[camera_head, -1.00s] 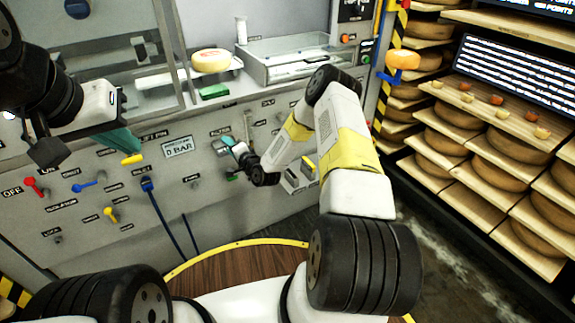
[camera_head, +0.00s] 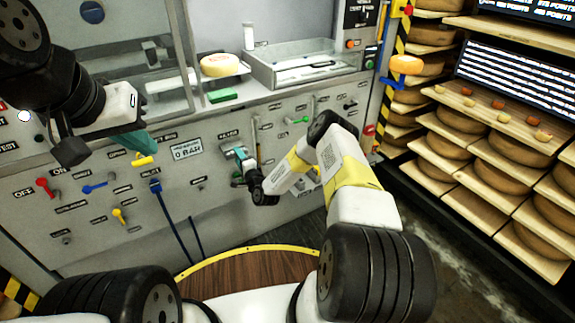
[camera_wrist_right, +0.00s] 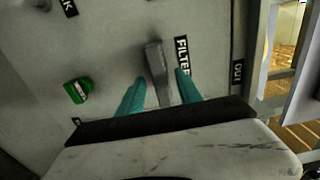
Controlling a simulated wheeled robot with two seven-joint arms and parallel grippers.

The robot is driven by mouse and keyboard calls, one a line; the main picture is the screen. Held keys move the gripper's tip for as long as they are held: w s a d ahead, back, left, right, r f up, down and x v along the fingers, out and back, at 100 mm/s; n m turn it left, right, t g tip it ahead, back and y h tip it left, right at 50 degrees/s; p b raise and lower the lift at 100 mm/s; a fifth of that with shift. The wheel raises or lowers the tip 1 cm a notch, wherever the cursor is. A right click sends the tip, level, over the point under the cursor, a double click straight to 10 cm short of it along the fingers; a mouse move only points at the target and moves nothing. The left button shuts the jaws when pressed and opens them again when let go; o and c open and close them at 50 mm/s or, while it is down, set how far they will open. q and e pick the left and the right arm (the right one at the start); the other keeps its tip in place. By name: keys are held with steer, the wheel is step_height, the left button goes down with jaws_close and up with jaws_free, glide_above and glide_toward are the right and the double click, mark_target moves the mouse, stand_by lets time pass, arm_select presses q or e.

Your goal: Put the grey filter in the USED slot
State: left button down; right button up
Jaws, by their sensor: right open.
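The grey filter (camera_wrist_right: 157,72) is a grey bar standing out from the panel beside a FILTER label in the right wrist view. My right gripper's teal fingers (camera_wrist_right: 160,95) are apart, one on each side of its near part; whether they touch it is unclear. In the head view my right gripper (camera_head: 238,155) is at the panel under the filter label and largely covers the filter. My left gripper (camera_head: 138,142) hangs in front of the panel at the left, its opening unclear. I cannot make out a USED slot; my right arm covers part of the panel.
The panel carries a red lever (camera_head: 45,187), a blue lever (camera_head: 95,188), yellow handles and a green knob (camera_wrist_right: 79,90). A cheese wheel (camera_head: 220,65) and a clear tray (camera_head: 305,66) sit on the ledge above. Cheese shelves (camera_head: 475,155) stand at the right.

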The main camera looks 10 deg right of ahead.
steer(key=shift+w+a, duration=0.25)
steer(key=shift+w, duration=0.4)
jaws_close()
